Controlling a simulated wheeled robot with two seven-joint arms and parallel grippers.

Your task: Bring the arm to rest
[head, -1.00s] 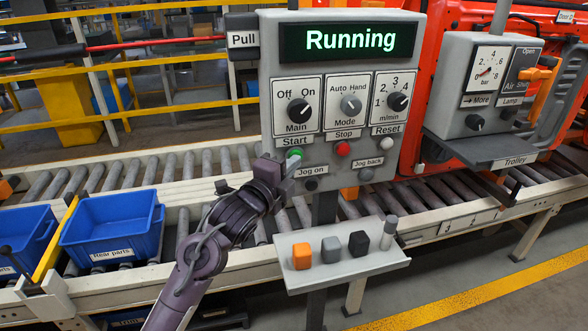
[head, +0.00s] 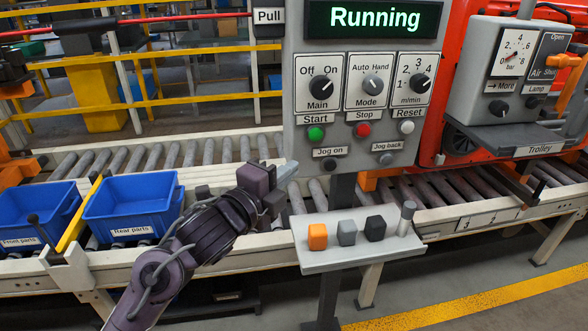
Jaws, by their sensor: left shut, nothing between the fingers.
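My left gripper (head: 284,173) is in front of the conveyor, below and left of the grey control panel (head: 294,80). Its fingers are shut and empty, pointing right, apart from the panel's buttons. The display (head: 374,18) reads "Running". The green Start button (head: 316,133) is in plain view above the gripper. The red Stop button (head: 362,130) and white Reset button (head: 407,127) sit to its right. The Main knob (head: 320,87) points up toward On. My right gripper is not in view.
A small shelf (head: 340,258) below the panel holds an orange, a grey and a black block and a grey peg. Blue bins, including Rear parts (head: 130,208), stand on the left. A roller conveyor (head: 150,158) runs behind my arm. The trolley box (head: 495,80) is at right.

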